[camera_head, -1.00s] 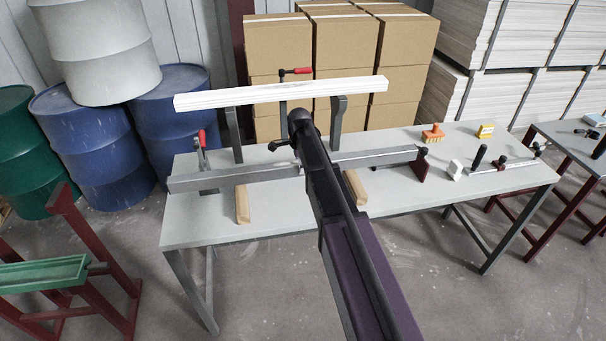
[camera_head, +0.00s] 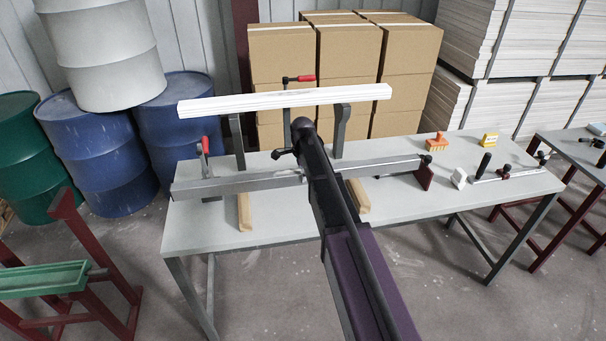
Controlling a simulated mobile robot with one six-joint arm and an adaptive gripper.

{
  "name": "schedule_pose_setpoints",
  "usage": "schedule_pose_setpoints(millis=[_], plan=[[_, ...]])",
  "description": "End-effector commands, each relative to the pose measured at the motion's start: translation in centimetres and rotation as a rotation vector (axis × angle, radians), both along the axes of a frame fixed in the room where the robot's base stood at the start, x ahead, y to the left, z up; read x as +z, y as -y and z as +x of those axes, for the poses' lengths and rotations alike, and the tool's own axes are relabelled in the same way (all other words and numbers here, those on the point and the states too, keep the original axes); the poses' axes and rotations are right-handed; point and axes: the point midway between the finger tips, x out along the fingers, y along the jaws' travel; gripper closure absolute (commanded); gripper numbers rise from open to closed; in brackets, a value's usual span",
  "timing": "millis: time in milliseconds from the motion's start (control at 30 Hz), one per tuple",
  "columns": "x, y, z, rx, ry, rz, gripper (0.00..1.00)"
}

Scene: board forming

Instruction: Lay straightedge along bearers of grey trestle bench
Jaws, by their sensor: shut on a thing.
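The straightedge (camera_head: 222,185), a long grey metal bar, runs lengthwise across the grey trestle bench (camera_head: 205,229). Two pale wooden bearers (camera_head: 244,213) (camera_head: 359,196) lie crosswise on the bench, and the bar crosses over them. I cannot tell whether it touches them or hangs just above. My gripper (camera_head: 303,167) is at the middle of the bar, shut on it. My own arm hides the fingers and part of the bar.
A white board (camera_head: 285,97) stands raised on dark uprights (camera_head: 341,131) behind the bar. A red-handled clamp (camera_head: 204,147) stands at left. A dark red block (camera_head: 425,175) is by the bar's right end. An orange brush (camera_head: 437,141) and yellow box (camera_head: 489,139) lie right.

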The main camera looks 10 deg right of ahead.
Motion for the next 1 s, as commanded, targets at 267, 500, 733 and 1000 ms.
schedule_pose_setpoints(millis=[267,500,733,1000], plan=[[-1.9,0.1,0.0,-0.001,0.0,0.0,1.0],[-3.3,0.1,0.0,-0.001,0.0,0.0,1.0],[-4.7,0.1,0.0,-0.001,0.0,0.0,1.0],[-6.1,0.1,0.0,-0.002,0.0,0.0,1.0]])
